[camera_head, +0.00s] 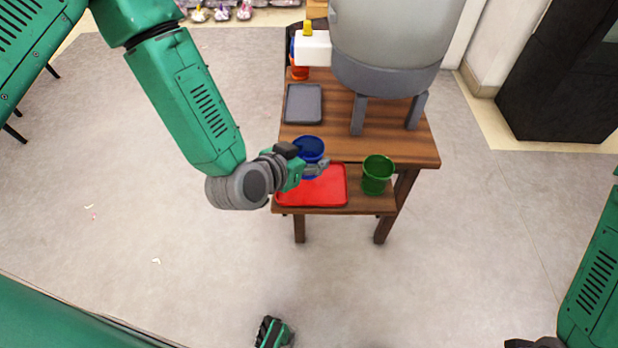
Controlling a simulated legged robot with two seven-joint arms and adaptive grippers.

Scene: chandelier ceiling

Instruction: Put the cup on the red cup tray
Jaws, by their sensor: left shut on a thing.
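A blue cup (309,148) is held upright by my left gripper (316,168), which is shut on it. The cup is over the back part of the red cup tray (325,192); whether its base touches the tray cannot be told, as the gripper hides its lower part. The red tray lies on the lower front shelf of the wooden stand. A black and green part at the bottom edge looks like my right gripper (273,333); its fingers cannot be made out. It is well away from the cup.
A green cup (377,174) stands on the shelf right of the red tray. A grey tray (303,104) lies on the upper level of the wooden stand (352,144). A large grey dispenser (390,45) stands beside it. The floor in front is mostly clear.

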